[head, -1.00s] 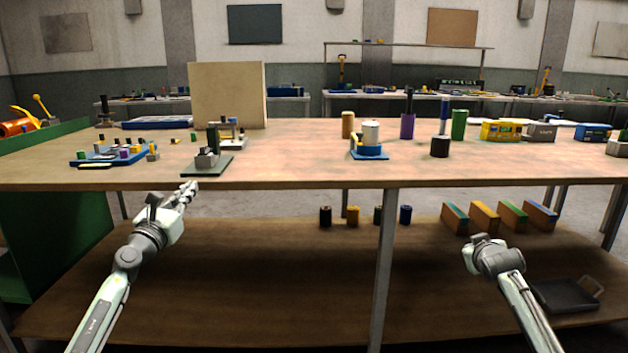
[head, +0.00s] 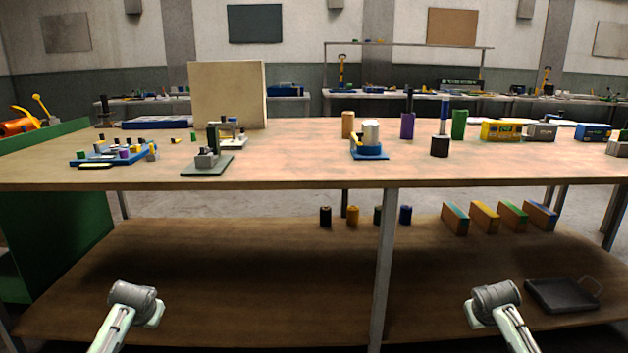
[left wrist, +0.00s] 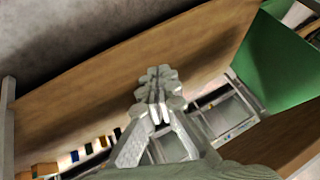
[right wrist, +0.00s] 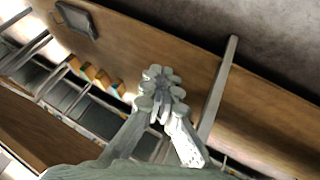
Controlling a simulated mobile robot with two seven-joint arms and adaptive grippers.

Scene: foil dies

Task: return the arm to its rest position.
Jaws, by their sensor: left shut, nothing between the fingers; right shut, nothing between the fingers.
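My left arm is low at the lower left of the head view, in front of the bench, and its fingers are not visible there. In the left wrist view my left gripper (left wrist: 160,85) is shut and empty, with the bench's lower shelf (left wrist: 75,95) beyond it. My right arm is low at the lower right of the head view, roughly mirroring the left. In the right wrist view my right gripper (right wrist: 161,85) is shut and empty, with the lower shelf (right wrist: 255,115) behind it.
The bench top (head: 290,165) holds a blue parts tray (head: 135,158), a small press on a green base (head: 207,168) and a blue fixture with a white cylinder (head: 370,150). A dark pan (head: 562,296) lies on the lower shelf. A green panel (head: 45,235) stands at left.

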